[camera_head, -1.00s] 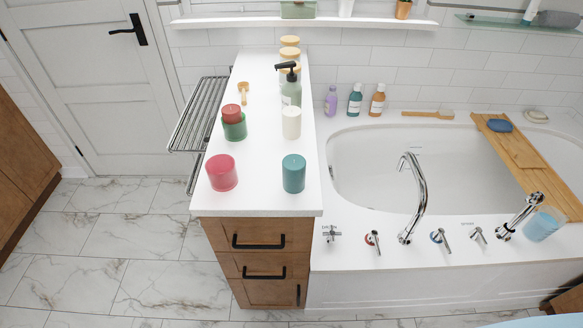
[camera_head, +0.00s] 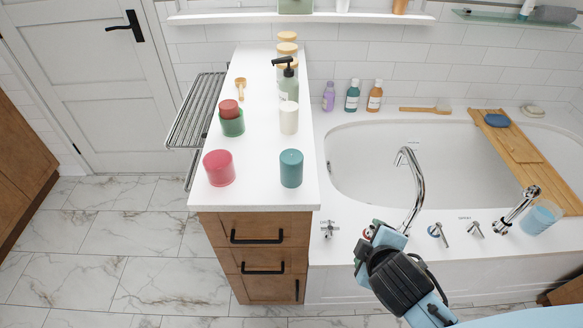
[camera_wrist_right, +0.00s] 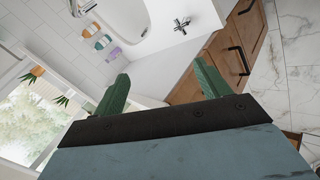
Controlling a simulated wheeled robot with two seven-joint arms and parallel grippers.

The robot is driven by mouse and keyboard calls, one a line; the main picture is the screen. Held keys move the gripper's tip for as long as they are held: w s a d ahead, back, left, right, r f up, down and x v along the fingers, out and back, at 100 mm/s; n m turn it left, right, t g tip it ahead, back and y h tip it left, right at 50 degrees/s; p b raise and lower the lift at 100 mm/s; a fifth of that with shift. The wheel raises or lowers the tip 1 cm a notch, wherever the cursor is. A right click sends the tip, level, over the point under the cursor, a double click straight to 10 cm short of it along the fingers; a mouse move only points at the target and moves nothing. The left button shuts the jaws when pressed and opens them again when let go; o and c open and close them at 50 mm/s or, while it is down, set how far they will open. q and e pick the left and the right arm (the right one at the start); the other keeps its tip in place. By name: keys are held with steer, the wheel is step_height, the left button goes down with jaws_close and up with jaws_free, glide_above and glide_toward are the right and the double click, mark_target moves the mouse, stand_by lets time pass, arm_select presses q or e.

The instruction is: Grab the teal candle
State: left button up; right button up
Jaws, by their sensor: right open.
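The teal candle (camera_head: 291,168) stands upright on the white top of the wooden cabinet, near its front right corner. My right gripper (camera_head: 372,234) is in front of the bathtub's tap deck, to the lower right of the candle and apart from it. In the right wrist view its two green fingers (camera_wrist_right: 160,88) are spread wide with nothing between them. The candle cannot be made out in the right wrist view. My left gripper is not in view.
The cabinet top (camera_head: 255,195) also holds a pink-red candle (camera_head: 219,168), a red candle on a green one (camera_head: 231,120), a cream candle (camera_head: 289,117) and a pump bottle (camera_head: 288,85). The curved tub faucet (camera_head: 413,185) rises near my right arm.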

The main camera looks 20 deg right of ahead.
steer(key=w+r+n+t, duration=0.4)
steer(key=w+n, duration=0.1)
steer(key=n, duration=0.2)
steer(key=n+t+y, duration=0.5)
steer(key=n+y, duration=0.3)
steer(key=n, duration=1.4)
glide_toward(285, 151)
steer(key=w, duration=0.1)
steer(key=w+f+p, duration=0.1)
steer(key=w, duration=0.1)
steer(key=shift+w+n, duration=0.25)
steer(key=shift+n, duration=0.05)
steer(key=x, duration=0.6)
steer(key=shift+w+a, duration=0.1)
steer(key=shift+a, duration=0.25)
steer(key=c, duration=1.2)
steer(key=shift+o, duration=0.2)
step_height(285, 151, up, 10)
steer(key=p, duration=0.6)
